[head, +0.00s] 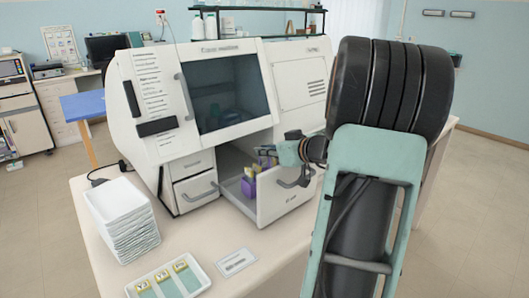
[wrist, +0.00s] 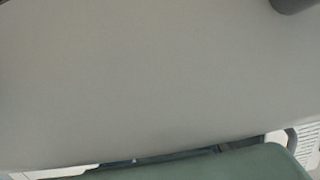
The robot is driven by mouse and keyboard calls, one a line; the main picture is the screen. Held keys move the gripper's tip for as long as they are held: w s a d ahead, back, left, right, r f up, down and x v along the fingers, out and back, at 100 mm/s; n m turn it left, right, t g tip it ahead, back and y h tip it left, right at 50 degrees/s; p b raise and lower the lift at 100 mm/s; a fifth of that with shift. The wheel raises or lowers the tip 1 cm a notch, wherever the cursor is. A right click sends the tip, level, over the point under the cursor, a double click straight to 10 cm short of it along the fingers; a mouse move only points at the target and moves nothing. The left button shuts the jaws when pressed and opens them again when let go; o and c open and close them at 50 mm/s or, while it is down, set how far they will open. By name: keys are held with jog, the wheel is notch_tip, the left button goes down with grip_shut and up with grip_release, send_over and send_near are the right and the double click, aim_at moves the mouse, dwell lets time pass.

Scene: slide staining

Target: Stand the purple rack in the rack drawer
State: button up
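The purple rack (head: 248,188) is inside the open drawer (head: 285,198) at the lower right of the white staining machine, in the head view. It looks upright, with yellow-topped pieces (head: 265,162) showing above it. I cannot tell whether its base rests on the drawer floor. My gripper (head: 268,151) is above the drawer, right at the top of the rack and yellow pieces. Its fingertips are small and partly hidden, so I cannot tell whether they touch or grip anything. The wrist view shows mostly a blank grey surface and a teal part, with no rack visible.
The white machine (head: 225,48) stands behind the drawer, with a closed drawer (head: 194,188) to the left. A stack of white trays (head: 122,213), a tray of slides (head: 202,272) and a label card (head: 236,262) lie on the table. My arm fills the right side.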

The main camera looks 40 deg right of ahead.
jog(key=o, duration=0.4)
jog(key=shift+s+a+f, duration=0.15)
jog(key=shift+f, duration=0.55)
jog(key=shift+r, duration=0.1)
jog(key=r+p, duration=0.1)
jog(key=p, duration=0.2)
jog(key=shift+r, duration=0.1)
jog(key=shift+s+d, duration=0.2)
jog(key=v, duration=0.3)
jog(key=b+v, duration=0.1)
jog(key=v, duration=0.3)
jog(key=b+v, duration=0.1)
jog(key=v, duration=0.3)
jog(key=shift+r, duration=0.45)
